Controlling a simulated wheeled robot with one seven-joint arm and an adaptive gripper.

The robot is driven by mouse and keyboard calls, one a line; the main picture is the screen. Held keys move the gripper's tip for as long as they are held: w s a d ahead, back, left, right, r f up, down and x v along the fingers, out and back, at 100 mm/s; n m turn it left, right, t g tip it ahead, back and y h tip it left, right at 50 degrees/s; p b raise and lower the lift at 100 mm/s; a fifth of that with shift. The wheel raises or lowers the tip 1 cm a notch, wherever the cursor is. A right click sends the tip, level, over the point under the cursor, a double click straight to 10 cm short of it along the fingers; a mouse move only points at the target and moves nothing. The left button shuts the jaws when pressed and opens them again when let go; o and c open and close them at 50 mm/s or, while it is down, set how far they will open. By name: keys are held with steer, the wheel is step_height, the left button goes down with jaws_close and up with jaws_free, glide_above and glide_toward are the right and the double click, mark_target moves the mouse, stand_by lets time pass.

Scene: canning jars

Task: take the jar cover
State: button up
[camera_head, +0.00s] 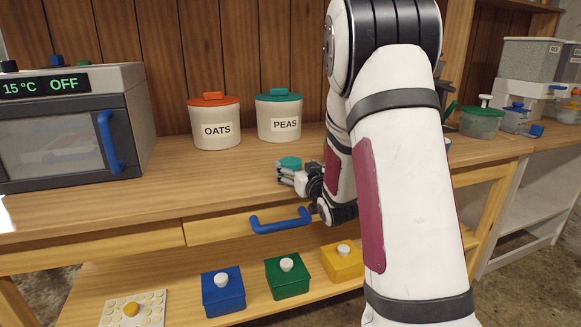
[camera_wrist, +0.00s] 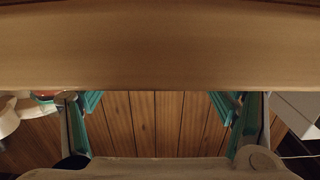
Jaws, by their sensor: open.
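A white jar labelled OATS (camera_head: 217,130) wears an orange cover (camera_head: 213,100) with a knob. To its right, a white jar labelled PEAS (camera_head: 279,130) wears a teal cover (camera_head: 279,98). Both stand upright at the back of the counter. My gripper (camera_head: 288,175) is over the counter's front part, nearer than the PEAS jar and apart from it. A small teal round shape (camera_head: 290,162) shows at the gripper; I cannot tell whether it is a cover or a finger pad. In the wrist view my gripper (camera_wrist: 160,118) is open, its teal-padded fingers wide apart, with nothing seen gripped.
An oven (camera_head: 70,125) stands on the counter at left. A blue drawer handle (camera_head: 281,221) is below the front edge. Blue (camera_head: 223,290), green (camera_head: 288,275) and yellow (camera_head: 342,262) boxes stand on the lower shelf. A green-lidded container (camera_head: 481,122) is at right. My arm hides the counter's right part.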

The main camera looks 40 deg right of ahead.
mark_target(290, 159)
steer(key=shift+b+x, duration=0.4)
steer(key=shift+x, duration=1.6)
steer(key=shift+a, duration=0.15)
steer(key=c, duration=1)
steer(key=shift+c, duration=0.2)
steer(key=shift+r, duration=0.15)
